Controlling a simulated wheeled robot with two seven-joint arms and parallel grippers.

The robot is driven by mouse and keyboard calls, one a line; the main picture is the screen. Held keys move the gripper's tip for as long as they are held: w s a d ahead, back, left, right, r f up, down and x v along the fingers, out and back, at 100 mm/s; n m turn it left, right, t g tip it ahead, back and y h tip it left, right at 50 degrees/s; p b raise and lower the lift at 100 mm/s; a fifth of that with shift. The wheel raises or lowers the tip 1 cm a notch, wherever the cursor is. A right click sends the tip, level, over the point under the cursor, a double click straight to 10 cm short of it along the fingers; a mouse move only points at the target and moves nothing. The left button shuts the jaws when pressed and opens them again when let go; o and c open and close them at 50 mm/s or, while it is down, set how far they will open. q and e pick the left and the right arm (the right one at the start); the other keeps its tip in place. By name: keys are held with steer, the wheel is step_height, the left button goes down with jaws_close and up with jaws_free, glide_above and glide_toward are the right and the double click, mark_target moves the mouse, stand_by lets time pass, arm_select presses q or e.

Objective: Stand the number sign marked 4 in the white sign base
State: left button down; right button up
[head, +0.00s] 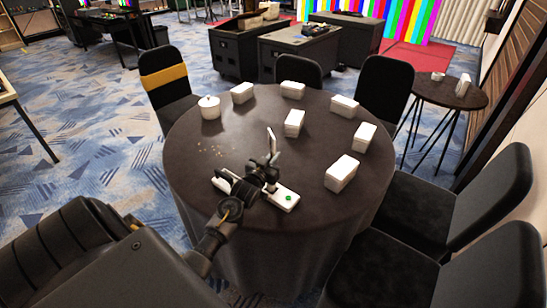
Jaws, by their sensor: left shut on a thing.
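A thin white sign (271,139) stands up nearly edge-on at the middle of the round table, tilted a little. No number can be read on it. My left gripper (266,167) is shut on its lower part, over the table. A long flat white base (287,193) with a green dot lies on the table just below and behind the gripper in the picture. My gripper and wrist hide its middle. Whether the sign touches the base cannot be told. My right gripper is not in view.
Small crumbs (207,150) lie left of the sign. Black chairs (385,90) surround the table. The table's left front is clear.

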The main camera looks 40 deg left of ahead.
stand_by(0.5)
arm_select(q)
steer(key=shift+f, duration=0.2)
steer(key=shift+f+b, duration=1.45)
steer(key=shift+f, duration=0.55)
steer(key=c, duration=1.5)
jaws_free()
steer(key=b+v, duration=0.1)
steer(key=v, duration=1)
steer(key=shift+w, duration=0.1)
